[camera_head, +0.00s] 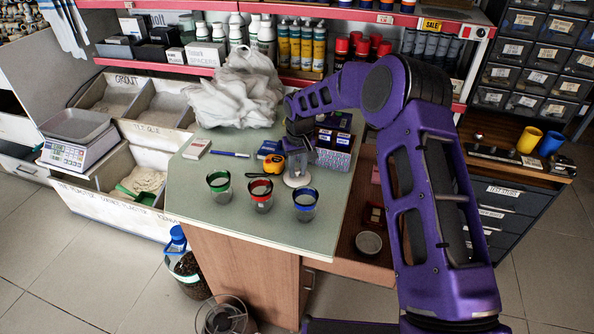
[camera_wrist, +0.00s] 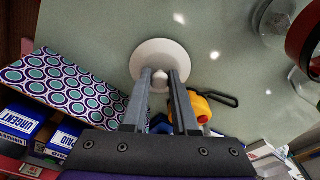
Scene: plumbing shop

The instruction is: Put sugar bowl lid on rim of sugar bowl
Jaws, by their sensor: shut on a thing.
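The sugar bowl lid, a white disc with a small knob, shows at the fingertips in the wrist view (camera_wrist: 150,55) and low over the counter in the head view (camera_head: 297,181). My gripper (camera_wrist: 160,78) points down and is shut on the lid's knob. I cannot tell whether the lid touches the counter. Three glass cups stand in front and to the left of it: one with a green rim (camera_head: 219,187), one with a red rim (camera_head: 260,196) and one with a blue rim (camera_head: 305,205). None is clearly marked as the sugar bowl.
A yellow tape measure (camera_head: 271,161) lies close left of my gripper, and a patterned box (camera_wrist: 75,85) stands close on the other side. A crumpled white bag (camera_head: 235,95) is at the back. The counter (camera_head: 240,222) is clear at its front left.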

